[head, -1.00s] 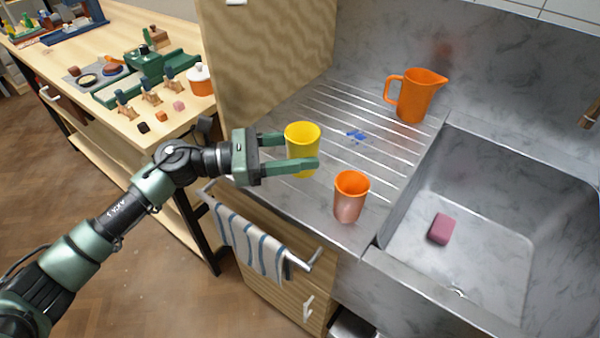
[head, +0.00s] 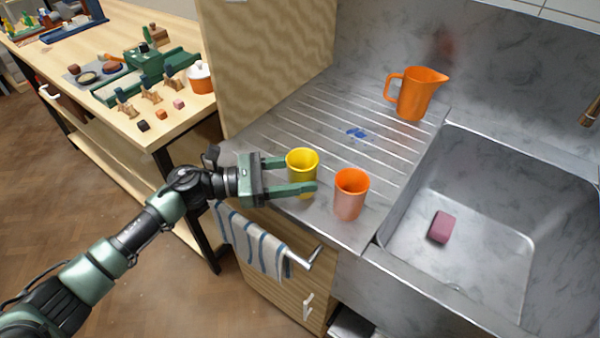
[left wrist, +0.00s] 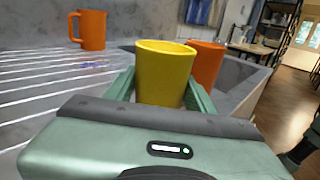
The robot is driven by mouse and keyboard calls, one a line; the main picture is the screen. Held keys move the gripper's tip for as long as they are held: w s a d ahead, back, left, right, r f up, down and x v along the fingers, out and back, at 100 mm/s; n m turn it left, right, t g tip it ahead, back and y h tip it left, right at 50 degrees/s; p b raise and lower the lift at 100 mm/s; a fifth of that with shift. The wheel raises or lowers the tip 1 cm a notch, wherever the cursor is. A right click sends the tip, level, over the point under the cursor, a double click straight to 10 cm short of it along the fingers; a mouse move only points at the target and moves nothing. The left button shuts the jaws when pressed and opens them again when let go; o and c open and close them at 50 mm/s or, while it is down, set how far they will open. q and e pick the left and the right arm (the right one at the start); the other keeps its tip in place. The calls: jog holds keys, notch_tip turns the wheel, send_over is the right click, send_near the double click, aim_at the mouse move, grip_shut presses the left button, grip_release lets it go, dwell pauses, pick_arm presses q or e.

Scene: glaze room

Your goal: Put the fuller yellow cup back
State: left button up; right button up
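A yellow cup (head: 303,166) is upright between the fingers of my left gripper (head: 289,175), at the front left of the ribbed steel drainboard (head: 325,125). The fingers lie along both sides of the cup and look closed on it. In the left wrist view the yellow cup (left wrist: 164,75) stands between the two green fingers, its base hidden by the gripper body. I cannot tell whether its base touches the drainboard. My right gripper is not in view.
An orange cup (head: 350,195) stands just right of the yellow cup, near the front edge. An orange jug (head: 419,94) stands at the back, and a blue spot (head: 356,133) marks the drainboard. The sink (head: 490,240) holds a pink block (head: 442,227). A towel (head: 262,243) hangs in front.

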pick_arm(q)
jog(key=o, duration=0.4)
jog(key=shift+r, duration=0.1)
jog(key=shift+r+p, duration=0.2)
jog(key=shift+p, duration=0.25)
jog(key=a+b, duration=0.1)
jog(key=a, duration=0.3)
jog(key=s+a+b, duration=0.1)
jog(key=a, duration=0.3)
jog(key=s+a+b, duration=0.1)
jog(key=a, duration=0.3)
jog(key=shift+f+b, duration=0.15)
jog(key=shift+b, duration=0.15)
